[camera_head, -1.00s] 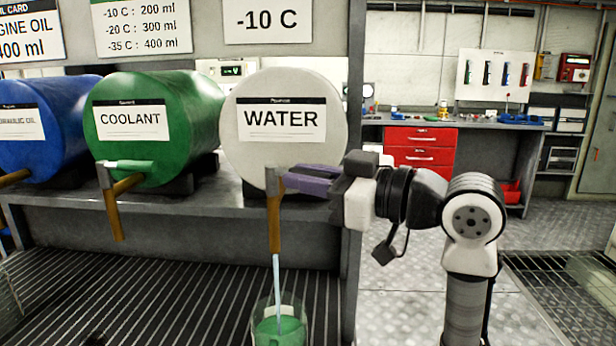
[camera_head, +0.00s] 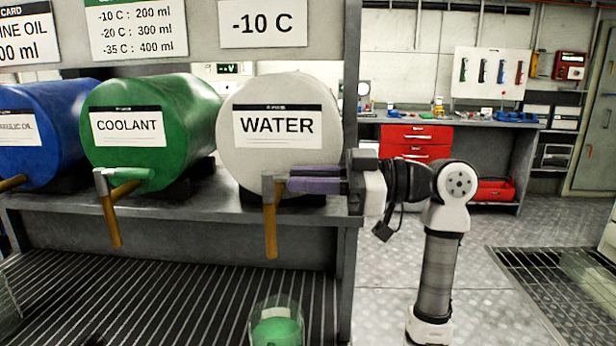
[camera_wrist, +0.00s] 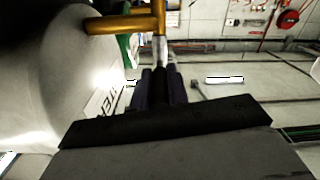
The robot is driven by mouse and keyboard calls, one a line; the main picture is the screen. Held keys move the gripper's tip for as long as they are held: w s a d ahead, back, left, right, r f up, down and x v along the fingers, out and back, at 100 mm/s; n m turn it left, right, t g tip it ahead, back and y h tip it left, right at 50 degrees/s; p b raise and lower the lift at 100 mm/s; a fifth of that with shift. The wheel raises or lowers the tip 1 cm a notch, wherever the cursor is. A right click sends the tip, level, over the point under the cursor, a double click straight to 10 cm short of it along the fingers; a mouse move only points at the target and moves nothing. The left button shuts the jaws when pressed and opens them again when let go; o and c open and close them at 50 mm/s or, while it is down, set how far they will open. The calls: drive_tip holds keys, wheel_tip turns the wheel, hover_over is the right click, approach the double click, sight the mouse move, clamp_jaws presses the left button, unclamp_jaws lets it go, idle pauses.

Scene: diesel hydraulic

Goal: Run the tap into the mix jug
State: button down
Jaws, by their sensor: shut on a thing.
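The white water barrel (camera_head: 235,165) lies on the shelf, labelled WATER. Its tap (camera_head: 270,230) has a brass spout pointing down, and no stream shows below it. My gripper (camera_head: 284,187), with purple fingers, is shut on the tap's lever at the front of the barrel. The wrist view shows the pale lever (camera_wrist: 160,50) running between my fingers (camera_wrist: 160,88) from the brass tap body (camera_wrist: 125,23). The clear mix jug (camera_head: 276,325) stands on the ribbed tray below the spout, holding green liquid; its bottom is cut off by the frame edge.
The green coolant barrel (camera_head: 150,135) with its own tap (camera_head: 112,205) and a blue barrel (camera_head: 40,135) lie to the left. A "-10 C" card (camera_head: 262,24) hangs above. A shelf post (camera_head: 348,250) stands right of the water barrel. The floor to the right is clear.

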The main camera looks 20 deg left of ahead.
drive_tip(key=c, duration=1.4)
unclamp_jaws()
drive_tip(key=shift+o, duration=0.2)
drive_tip(key=b+v, duration=0.1)
drive_tip(key=v, duration=1.3)
drive_tip(key=shift+b, duration=0.3)
